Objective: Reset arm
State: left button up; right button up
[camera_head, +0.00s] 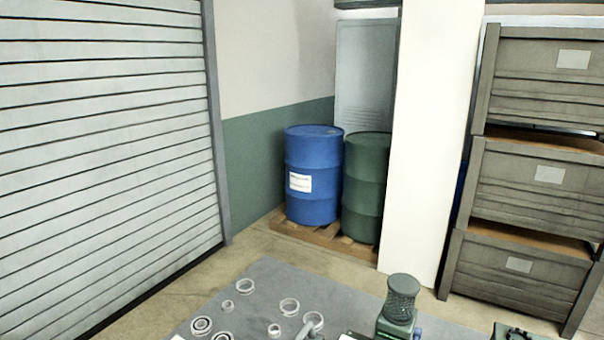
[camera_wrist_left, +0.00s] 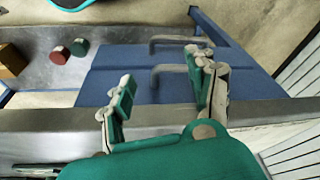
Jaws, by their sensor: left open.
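My left gripper (camera_wrist_left: 160,72) shows in the left wrist view, with its two fingers spread apart and nothing between them. Behind the fingers is a blue panel (camera_wrist_left: 120,80) with grey handles (camera_wrist_left: 178,43). A grey beam or edge (camera_wrist_left: 60,120) runs across below the fingers. I cannot tell how far these surfaces are from the fingertips. Neither gripper can be made out in the head view, and my right gripper shows in no view.
A grey work surface (camera_head: 262,280) holds several metal rings (camera_head: 290,306) and a dark green machine part (camera_head: 400,300). Blue (camera_head: 312,170) and green (camera_head: 366,190) drums stand behind; stacked crates (camera_head: 535,180) stand right. Red (camera_wrist_left: 60,54) and green (camera_wrist_left: 80,47) buttons show in the wrist view.

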pick_arm(q)
jog(key=s+f+g+b, duration=0.1)
jog(key=s+f+b, duration=0.25)
jog(key=f, duration=1.85)
jog(key=s+a+f+g+b, duration=0.1)
jog(key=s+a+f, duration=0.2)
jog(key=s+f, duration=1.2)
notch_tip(320, 180, down, 3)
jog(key=shift+r+b, duration=0.2)
jog(key=shift+b, duration=0.15)
